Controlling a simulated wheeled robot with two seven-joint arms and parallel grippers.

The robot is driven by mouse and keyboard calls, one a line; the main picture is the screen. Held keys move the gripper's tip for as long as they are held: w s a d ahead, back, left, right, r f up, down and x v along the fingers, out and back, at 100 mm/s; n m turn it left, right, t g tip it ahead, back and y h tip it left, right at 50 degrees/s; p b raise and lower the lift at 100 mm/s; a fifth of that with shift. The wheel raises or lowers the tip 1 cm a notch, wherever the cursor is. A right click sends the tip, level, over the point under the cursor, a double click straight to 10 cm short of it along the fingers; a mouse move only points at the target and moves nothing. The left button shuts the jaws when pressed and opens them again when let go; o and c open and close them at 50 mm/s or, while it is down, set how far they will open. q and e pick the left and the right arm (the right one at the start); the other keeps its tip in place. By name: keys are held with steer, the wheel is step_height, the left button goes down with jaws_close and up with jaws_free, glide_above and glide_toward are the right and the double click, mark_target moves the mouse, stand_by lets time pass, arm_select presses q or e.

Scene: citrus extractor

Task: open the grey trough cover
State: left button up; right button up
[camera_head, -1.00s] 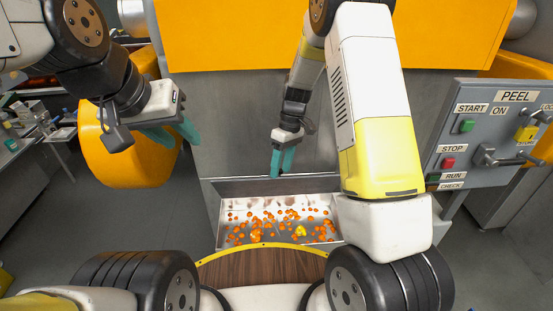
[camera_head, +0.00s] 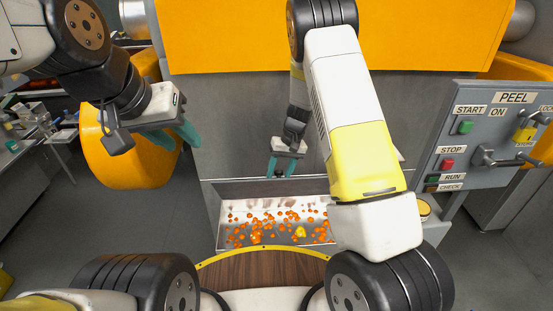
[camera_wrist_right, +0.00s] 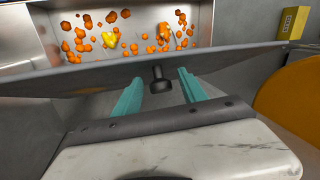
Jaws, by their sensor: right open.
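The grey trough cover (camera_head: 262,188) stands raised along the back edge of the metal trough (camera_head: 222,225). The trough shows open, with orange bits and a yellow piece inside. In the right wrist view the cover (camera_wrist_right: 235,62) is a tilted grey plate crossing the picture, with a dark knob (camera_wrist_right: 161,78) on its near side. My right gripper (camera_head: 284,175) is open just behind the cover. In the wrist view its teal fingers (camera_wrist_right: 157,85) lie on either side of the knob, with gaps to it. My left gripper (camera_head: 172,138) hangs empty at the left, fingers apart.
A grey control panel (camera_head: 484,135) with buttons and a lever stands at the right. A yellow-orange rounded housing (camera_head: 125,165) is behind my left gripper. The grey machine wall (camera_head: 225,125) rises behind the trough. A wood-topped surface (camera_head: 262,268) lies in front.

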steer(key=shift+c, duration=0.3)
jaws_close()
steer(key=shift+w, duration=0.1)
stand_by(1.1)
